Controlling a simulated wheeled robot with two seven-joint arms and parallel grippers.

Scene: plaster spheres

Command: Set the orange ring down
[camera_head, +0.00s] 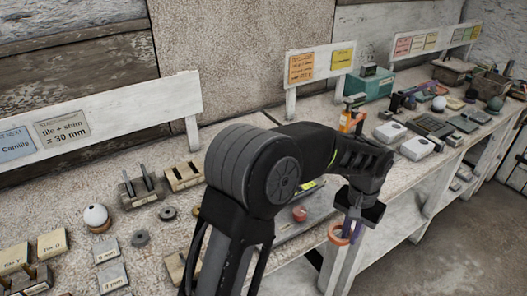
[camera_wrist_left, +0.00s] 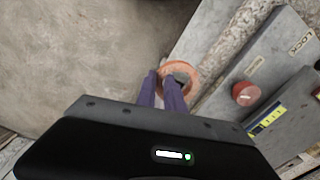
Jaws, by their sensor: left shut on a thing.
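The orange ring (camera_head: 335,236) hangs at the fingertips of my left gripper (camera_head: 353,226), which is shut on it. In the head view they are by the front edge of the bench. In the left wrist view the ring (camera_wrist_left: 182,65) sits at the tips of the purple fingers (camera_wrist_left: 164,84), seen against the bench edge and the floor. Fingers hide part of the ring. Whether it touches anything below cannot be told. My right gripper is not in view.
A grey plate marked LOCK (camera_wrist_left: 284,48) bears a red round knob (camera_wrist_left: 246,93); this knob (camera_head: 299,213) is left of the gripper in the head view. White boxes (camera_head: 390,132) and small blocks crowd the bench (camera_head: 225,130). Open floor (camera_head: 440,250) lies right.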

